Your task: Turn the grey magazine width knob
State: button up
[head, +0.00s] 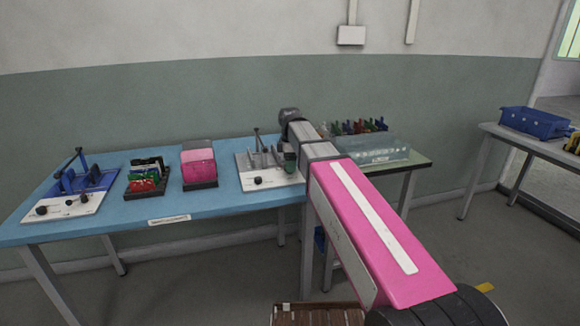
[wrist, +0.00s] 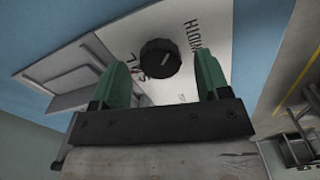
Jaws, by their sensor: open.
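The grey magazine (head: 262,160) stands on a white plate on the blue table, near its right end. One black knob (head: 258,181) shows on the plate's front left in the head view. In the wrist view, the black width knob (wrist: 160,58) sits on the white plate beside the printed word WIDTH. My gripper (wrist: 162,63) is open, with one green finger on each side of that knob and a visible gap to each. Whether the fingertips reach down to the knob's height is unclear. In the head view my gripper (head: 290,158) is over the plate's right side.
A blue magazine (head: 88,180) on its own white plate stands at the table's left end. A rack of coloured parts (head: 147,180) and a pink bin (head: 199,165) stand between. A clear box (head: 375,150) is to the right of my gripper.

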jog(key=shift+f, duration=0.7)
jog(key=c, duration=0.9)
